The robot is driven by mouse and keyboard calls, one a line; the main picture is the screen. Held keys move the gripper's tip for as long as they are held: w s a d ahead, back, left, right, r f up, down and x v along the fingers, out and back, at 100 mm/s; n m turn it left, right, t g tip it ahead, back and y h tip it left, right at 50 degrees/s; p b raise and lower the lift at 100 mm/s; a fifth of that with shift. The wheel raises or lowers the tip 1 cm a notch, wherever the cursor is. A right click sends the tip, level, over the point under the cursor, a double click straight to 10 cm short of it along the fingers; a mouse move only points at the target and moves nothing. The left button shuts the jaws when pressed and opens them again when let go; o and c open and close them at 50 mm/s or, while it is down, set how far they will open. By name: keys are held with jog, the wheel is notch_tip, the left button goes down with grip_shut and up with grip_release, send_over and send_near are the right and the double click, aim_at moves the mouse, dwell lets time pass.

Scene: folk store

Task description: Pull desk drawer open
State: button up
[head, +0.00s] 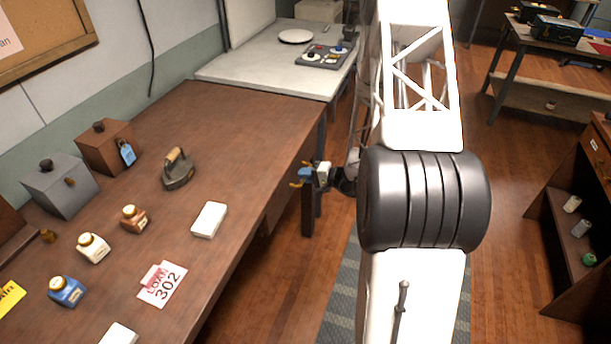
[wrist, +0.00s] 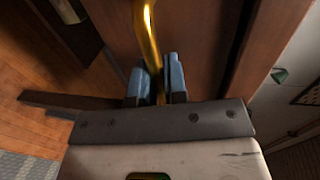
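The brown wooden desk (head: 235,120) fills the left of the head view. The drawer front is under its right edge and cannot be made out there. In the wrist view a reddish-brown wooden panel (wrist: 200,40) stands close in front of my gripper (wrist: 158,82). A curved brass handle (wrist: 151,35) runs down between the two blue fingers, which are close together on it. In the head view my gripper (head: 304,174) is beside the desk's right edge, with brass ends of the handle (head: 294,185) showing around the fingers. How far the drawer is out cannot be told.
On the desktop are an iron (head: 178,172), a white block (head: 209,219), several bottles and two boxes. A light-topped table (head: 235,68) adjoins the far end. Shelves (head: 570,215) stand at right. Floor (head: 510,190) lies open between.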

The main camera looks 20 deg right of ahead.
grip_shut()
jog(key=f+v, duration=0.2)
jog(key=v, duration=1.1)
jog(key=d+f+v, duration=0.1)
jog(key=f+v, duration=0.2)
jog(key=v, duration=0.9)
jog(key=shift+s+d, duration=0.2)
jog(key=shift+s, duration=0.45)
jog(key=shift+f, duration=0.15)
jog(key=o, duration=0.5)
grip_release()
jog(key=shift+v, duration=3.9)
